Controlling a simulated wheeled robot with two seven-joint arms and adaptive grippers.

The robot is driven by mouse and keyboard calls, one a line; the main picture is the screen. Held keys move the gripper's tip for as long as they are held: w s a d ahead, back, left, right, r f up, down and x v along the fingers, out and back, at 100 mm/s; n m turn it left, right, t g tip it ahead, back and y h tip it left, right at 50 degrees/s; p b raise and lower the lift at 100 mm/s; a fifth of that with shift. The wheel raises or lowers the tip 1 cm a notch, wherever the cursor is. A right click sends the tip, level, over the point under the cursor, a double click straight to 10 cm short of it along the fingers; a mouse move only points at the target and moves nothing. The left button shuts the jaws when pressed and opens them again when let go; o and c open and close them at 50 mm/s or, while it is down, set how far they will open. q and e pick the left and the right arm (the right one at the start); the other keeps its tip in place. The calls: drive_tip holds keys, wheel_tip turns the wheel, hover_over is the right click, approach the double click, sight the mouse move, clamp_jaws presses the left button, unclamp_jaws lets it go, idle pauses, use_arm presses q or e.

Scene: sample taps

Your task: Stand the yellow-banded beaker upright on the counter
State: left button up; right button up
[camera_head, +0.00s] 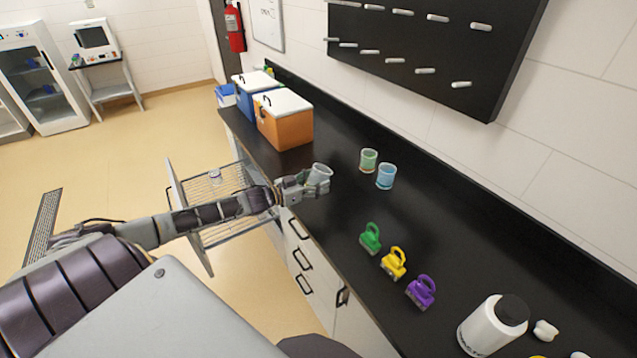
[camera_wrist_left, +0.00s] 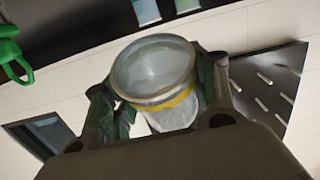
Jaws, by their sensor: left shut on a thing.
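The clear yellow-banded beaker (camera_head: 320,172) is between the fingers of my left gripper (camera_head: 312,184), near the front edge of the black counter (camera_head: 345,213). The left wrist view shows the beaker (camera_wrist_left: 152,72) with its open rim towards the camera and the yellow band around its lower part. The left gripper's fingers (camera_wrist_left: 158,108) are shut on its sides. In the head view the beaker looks a little tilted. I cannot tell whether its base touches the counter. My right gripper is not in view.
A green beaker (camera_head: 368,161) and a blue beaker (camera_head: 386,177) stand behind and right. An orange cooler (camera_head: 284,122) is to the left. Green (camera_head: 370,239), yellow (camera_head: 394,264) and purple (camera_head: 421,293) handled items sit nearer. An open wire drawer (camera_head: 215,195) lies below my arm.

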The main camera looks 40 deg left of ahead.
use_arm(q)
drive_tip(key=shift+a+f+t, duration=0.1)
drive_tip(key=shift+t, duration=0.3)
drive_tip(key=shift+f, duration=0.2)
idle(0.4)
drive_tip(key=shift+f, duration=1.25)
drive_tip(key=shift+f+b, duration=2.55)
drive_tip(key=shift+b, duration=0.05)
drive_tip(key=o, duration=1)
drive_tip(key=shift+c, duration=0.2)
